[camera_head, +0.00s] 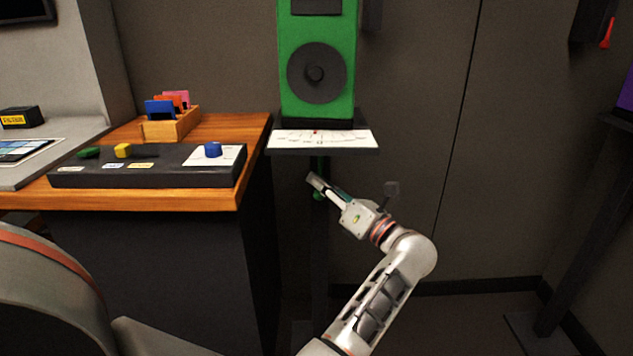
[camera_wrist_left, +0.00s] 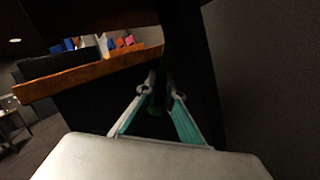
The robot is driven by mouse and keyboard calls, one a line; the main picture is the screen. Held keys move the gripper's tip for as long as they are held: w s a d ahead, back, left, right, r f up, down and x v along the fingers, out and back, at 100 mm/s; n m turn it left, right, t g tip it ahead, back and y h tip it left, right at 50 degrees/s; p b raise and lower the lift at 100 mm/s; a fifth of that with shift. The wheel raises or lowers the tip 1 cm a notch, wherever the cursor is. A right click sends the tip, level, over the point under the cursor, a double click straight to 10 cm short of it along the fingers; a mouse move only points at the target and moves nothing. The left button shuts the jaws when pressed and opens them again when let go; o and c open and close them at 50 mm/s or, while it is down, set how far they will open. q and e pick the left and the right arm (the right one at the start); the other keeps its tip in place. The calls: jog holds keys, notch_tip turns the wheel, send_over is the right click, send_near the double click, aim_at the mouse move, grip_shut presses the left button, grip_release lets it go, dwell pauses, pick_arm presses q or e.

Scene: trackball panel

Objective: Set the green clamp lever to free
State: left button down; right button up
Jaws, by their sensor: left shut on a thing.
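The green clamp lever (camera_head: 319,195) is under the small shelf of the green speaker's stand, mostly hidden behind my left gripper (camera_head: 314,182). In the left wrist view the lever (camera_wrist_left: 157,102) is a dark green bar between the two teal-lined fingers of my left gripper (camera_wrist_left: 162,94). The gripper is shut on it. The lever's exact angle is hard to tell in the shadow. My right gripper is in neither view.
The green speaker (camera_head: 318,72) stands above a white marked scale plate (camera_head: 345,139) on the shelf. A wooden desk (camera_head: 190,200) with a black control panel (camera_head: 140,176) is close on the left. The floor right of the stand is clear.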

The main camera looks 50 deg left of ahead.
pick_arm(q)
jog(key=shift+w+d+f+n+h, duration=0.1)
jog(key=shift+d+n+h, duration=0.05)
jog(key=shift+n+h, duration=0.15)
dwell(0.4)
jog(key=c, duration=2.2)
grip_release()
